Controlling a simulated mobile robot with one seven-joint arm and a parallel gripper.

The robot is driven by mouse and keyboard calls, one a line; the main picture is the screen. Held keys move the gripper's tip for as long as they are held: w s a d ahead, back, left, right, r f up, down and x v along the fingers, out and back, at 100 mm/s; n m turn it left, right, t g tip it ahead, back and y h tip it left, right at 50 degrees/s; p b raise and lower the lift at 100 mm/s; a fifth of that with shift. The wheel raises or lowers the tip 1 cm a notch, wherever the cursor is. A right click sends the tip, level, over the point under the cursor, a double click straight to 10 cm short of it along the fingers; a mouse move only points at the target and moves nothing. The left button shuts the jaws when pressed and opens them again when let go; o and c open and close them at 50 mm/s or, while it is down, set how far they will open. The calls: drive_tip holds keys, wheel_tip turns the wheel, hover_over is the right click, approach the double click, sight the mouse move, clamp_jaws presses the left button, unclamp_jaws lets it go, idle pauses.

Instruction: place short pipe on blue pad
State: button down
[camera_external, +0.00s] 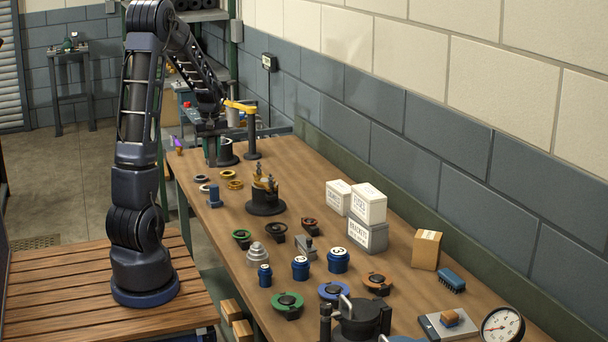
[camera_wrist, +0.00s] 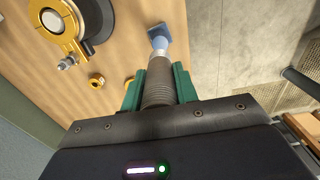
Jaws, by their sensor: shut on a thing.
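My gripper (camera_wrist: 158,85) is shut on a ribbed grey-brown short pipe (camera_wrist: 158,88), held between its green fingers in the wrist view. In the external view my gripper (camera_external: 211,138) is small, over the far end of the workbench, and the pipe in it is hard to make out. A blue piece (camera_wrist: 160,36) with a paler stem shows beyond the pipe in the wrist view. I cannot make out a flat blue pad for certain.
A post with a yellow arm (camera_external: 251,135) stands near my gripper. Yellow rings (camera_external: 235,184) and a round black fixture (camera_external: 266,204) are on the workbench (camera_external: 400,250). White boxes (camera_external: 368,205) stand near the wall. Several ringed parts and blue canisters (camera_external: 338,260) crowd the nearer half.

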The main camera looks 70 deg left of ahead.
drive_tip(key=shift+f, duration=3.5)
drive_tip(key=shift+f, duration=0.2)
drive_tip(key=c, duration=1.1)
unclamp_jaws()
wheel_tip(320, 180, up, 12)
drive_tip(key=shift+r, duration=0.2)
